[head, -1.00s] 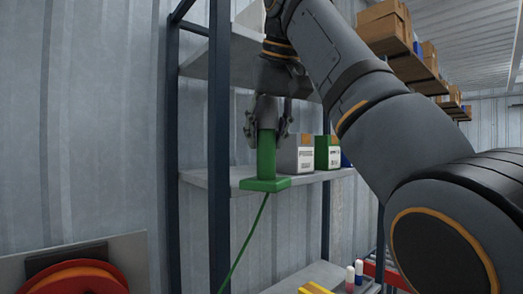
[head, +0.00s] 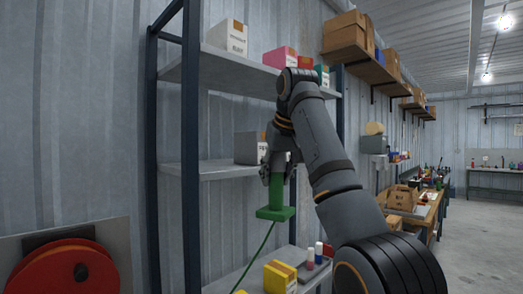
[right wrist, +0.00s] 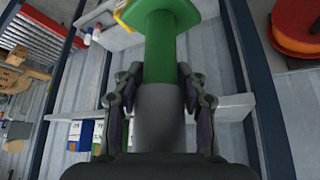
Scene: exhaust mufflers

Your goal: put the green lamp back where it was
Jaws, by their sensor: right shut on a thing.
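The green lamp (head: 275,214) has a green cylinder body, a flat square base and a thin green cord running down. It hangs upright, base down, in front of the shelf rack. Its base appears below the front edge of the middle shelf (head: 222,170), apart from it. My right gripper (head: 277,168) is shut on the lamp's upper part. The right wrist view shows the lamp (right wrist: 172,60) between both fingers of the right gripper (right wrist: 160,95), with a grey section at its upper end. My left gripper is not in view.
A grey-white box (head: 246,147) stands on the middle shelf. The top shelf (head: 220,72) holds several boxes. A yellow box (head: 280,278) and small bottles (head: 314,254) are on the lower shelf. A red reel (head: 65,275) is at lower left. A workbench (head: 425,215) stands right.

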